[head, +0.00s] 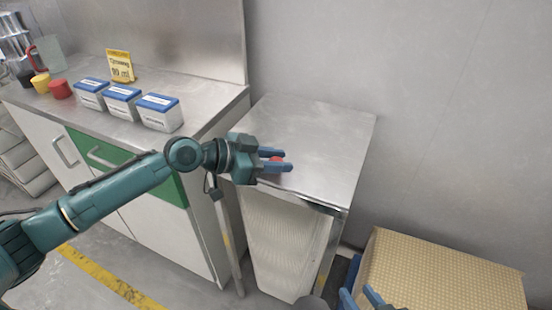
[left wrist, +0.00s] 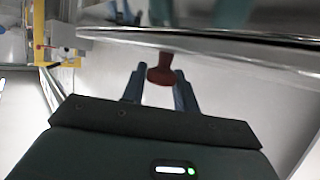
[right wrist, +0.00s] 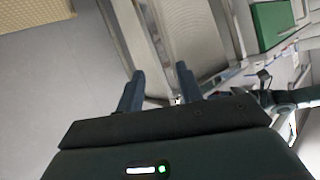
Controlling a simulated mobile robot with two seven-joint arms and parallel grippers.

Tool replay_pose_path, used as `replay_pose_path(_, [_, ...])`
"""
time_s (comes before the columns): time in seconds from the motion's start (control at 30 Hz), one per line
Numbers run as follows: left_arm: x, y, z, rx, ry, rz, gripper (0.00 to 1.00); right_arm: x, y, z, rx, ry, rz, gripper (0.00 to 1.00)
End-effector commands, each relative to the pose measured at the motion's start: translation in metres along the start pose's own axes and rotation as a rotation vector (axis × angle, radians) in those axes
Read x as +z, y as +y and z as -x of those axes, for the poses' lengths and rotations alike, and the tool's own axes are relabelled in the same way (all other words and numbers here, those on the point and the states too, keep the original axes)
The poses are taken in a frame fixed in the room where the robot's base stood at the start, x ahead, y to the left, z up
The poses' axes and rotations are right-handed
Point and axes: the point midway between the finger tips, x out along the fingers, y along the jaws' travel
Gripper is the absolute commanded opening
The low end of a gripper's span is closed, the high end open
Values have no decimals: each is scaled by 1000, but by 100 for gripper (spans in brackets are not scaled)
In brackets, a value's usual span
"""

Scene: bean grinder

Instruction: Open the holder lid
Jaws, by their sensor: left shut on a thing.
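The holder (head: 330,240) is a tall metal cabinet with a pale ribbed stack inside its open front. Its flat metal lid (head: 320,125) lies on top and looks level. A small red knob (head: 277,160) sits by the lid's front-left part. My left gripper (head: 275,160) is shut on the red knob. The left wrist view shows the red knob (left wrist: 161,72) between the two fingers, with the lid's edge above. My right gripper (head: 360,298) is low at the bottom of the head view. In the right wrist view its fingers (right wrist: 160,90) are apart and empty.
A steel counter (head: 150,125) with blue-lidded boxes (head: 122,102), a yellow sign (head: 120,66), and red (head: 60,89) and yellow cups (head: 41,83) stands to the left. A yellow woven box (head: 440,275) is at the lower right. A wall (head: 440,110) stands behind the holder.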

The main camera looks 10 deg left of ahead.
Motion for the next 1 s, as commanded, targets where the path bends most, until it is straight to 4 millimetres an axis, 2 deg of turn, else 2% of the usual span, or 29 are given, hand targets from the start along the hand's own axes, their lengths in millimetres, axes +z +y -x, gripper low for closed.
replay_pose_path(0.67, [-7,-2,3,2,-13,12,0,1,-2,1,-4,-25,-7,36])
replay_pose_path(0.83, [-16,-3,6,8,-28,25,0,0,-4,0,-7,-46,-9,36])
replay_pose_path(1.0, [-38,-6,12,21,-66,60,0,-20,-5,5,2,-46,24,36])
